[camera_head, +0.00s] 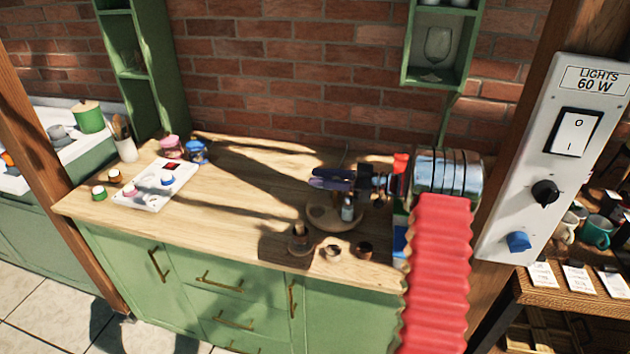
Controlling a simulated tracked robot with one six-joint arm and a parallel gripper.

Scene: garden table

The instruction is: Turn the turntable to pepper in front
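The turntable looks like a round, pale wooden tray (320,216) on the right part of the wooden counter. A small bottle (347,210) with a pale grey-blue body and a dark top stands on its right side. A dark, brown-topped jar or mill (299,240) stands at the tray's front left; I cannot tell if it is on the tray or before it. I cannot tell which item is the pepper. My gripper (318,179), with dark purple fingers pointing left, is above the tray's back edge. It appears empty; its opening is unclear. My arm hides the counter's right end.
Two small round pots (333,253) (364,250) stand at the counter's front edge. The counter's middle is clear. A white switch panel (548,160) stands at right.

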